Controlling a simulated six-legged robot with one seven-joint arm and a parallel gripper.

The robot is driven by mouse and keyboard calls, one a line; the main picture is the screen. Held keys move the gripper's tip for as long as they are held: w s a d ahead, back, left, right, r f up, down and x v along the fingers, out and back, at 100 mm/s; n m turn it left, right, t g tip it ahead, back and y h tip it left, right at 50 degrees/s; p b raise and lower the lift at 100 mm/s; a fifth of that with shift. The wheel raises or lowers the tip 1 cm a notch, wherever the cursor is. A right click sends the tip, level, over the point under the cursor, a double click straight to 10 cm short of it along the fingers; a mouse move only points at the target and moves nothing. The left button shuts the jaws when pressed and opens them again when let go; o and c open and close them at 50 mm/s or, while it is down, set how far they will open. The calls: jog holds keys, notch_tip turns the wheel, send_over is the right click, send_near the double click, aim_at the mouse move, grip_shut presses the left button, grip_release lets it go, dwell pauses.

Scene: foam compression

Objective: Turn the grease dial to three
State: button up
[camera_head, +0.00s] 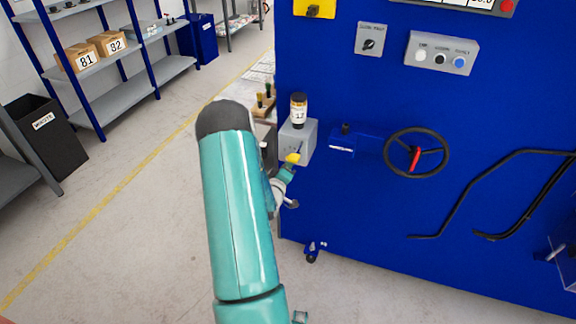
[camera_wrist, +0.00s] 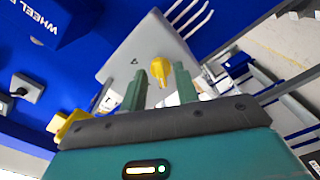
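The grease dial is a yellow knob (camera_head: 293,158) on the front of a grey box (camera_head: 307,139) on the side of the blue machine. In the head view my gripper (camera_head: 287,170) is small and partly hidden by my arm. The dial's numbers are not readable.
A dark-labelled bottle (camera_head: 298,111) stands on the grey box. A black handwheel (camera_head: 416,153) and bent black rails (camera_head: 472,188) are on the blue machine to the right. Brushes (camera_head: 265,97) lie behind the box. The floor at left is clear up to shelves (camera_head: 120,85) and a bin (camera_head: 50,140).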

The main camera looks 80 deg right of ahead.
jog(key=shift+c, duration=0.2)
grip_shut()
jog(key=shift+w+m, duration=0.1)
jog(key=shift+m, duration=7.8)
